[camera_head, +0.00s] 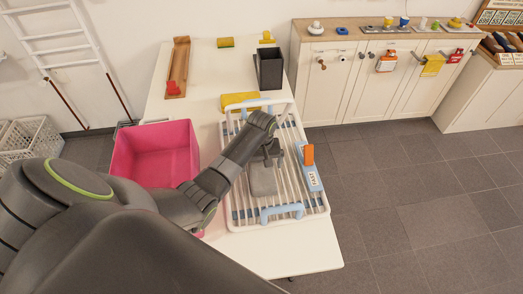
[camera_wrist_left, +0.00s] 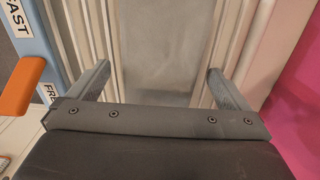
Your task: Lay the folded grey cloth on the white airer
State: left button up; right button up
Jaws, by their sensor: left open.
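The white airer (camera_head: 310,200) lies on the white table, with white bars and light blue handles. The folded grey cloth (camera_head: 262,182) lies flat on its bars near the middle. In the left wrist view the grey cloth (camera_wrist_left: 165,50) lies between the fingertips, with white bars on both sides. My left gripper (camera_head: 268,155) is open just above the cloth's far end, and its fingers do not press on the cloth. The arm and gripper hide part of the airer and of the cloth's far end. My right gripper is not in view.
A blue panel with an orange lever (camera_head: 308,155) stands at the airer's right side. A pink bin (camera_head: 155,150) is to the left. A yellow cloth (camera_head: 240,101) lies at the airer's far end, near a black box (camera_head: 270,68). The table's front right corner is clear.

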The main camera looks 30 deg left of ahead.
aim_at(261, 166)
pick_arm(q)
notch_tip(261, 166, up, 9)
dwell(0.3)
dwell(0.5)
